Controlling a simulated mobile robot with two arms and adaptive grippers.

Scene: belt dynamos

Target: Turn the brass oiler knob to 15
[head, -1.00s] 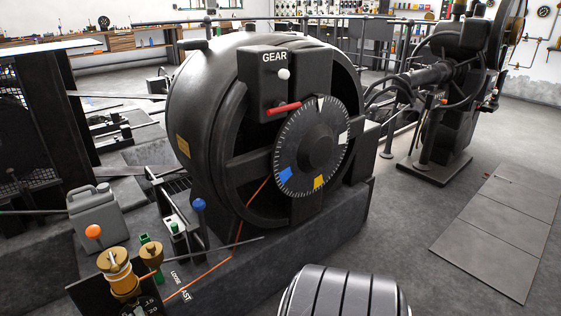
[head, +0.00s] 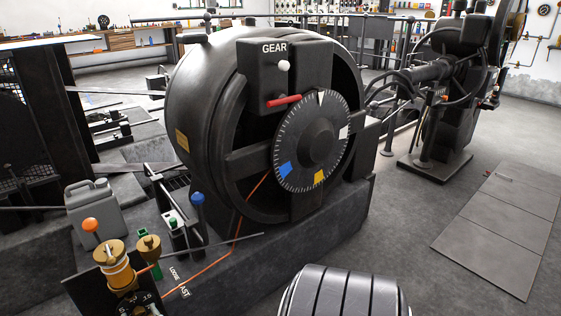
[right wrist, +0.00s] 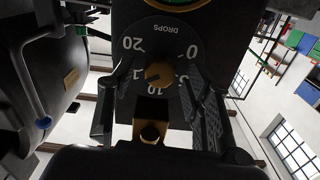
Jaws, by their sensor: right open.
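The brass oiler (head: 120,272) stands at the lower left in the head view. The lower part of its dark, numbered dial (head: 150,303) is cut off by the frame edge. The right wrist view shows the dial (right wrist: 160,28) upside down, marked DROPS, with 0, 20 and 10 legible and other numbers partly covered. The brass knob (right wrist: 160,74) is at its middle. My right gripper (right wrist: 158,80) is open, with one finger on each side of the knob. I cannot tell whether they touch it, nor which mark it points to. My left gripper is in neither view.
The large black dynamo (head: 215,110) with its graduated disc (head: 318,150) and red lever (head: 284,100) stands behind the oiler. An orange ball knob (head: 90,225), a blue-topped lever (head: 197,199) and a grey can (head: 95,212) are close by.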

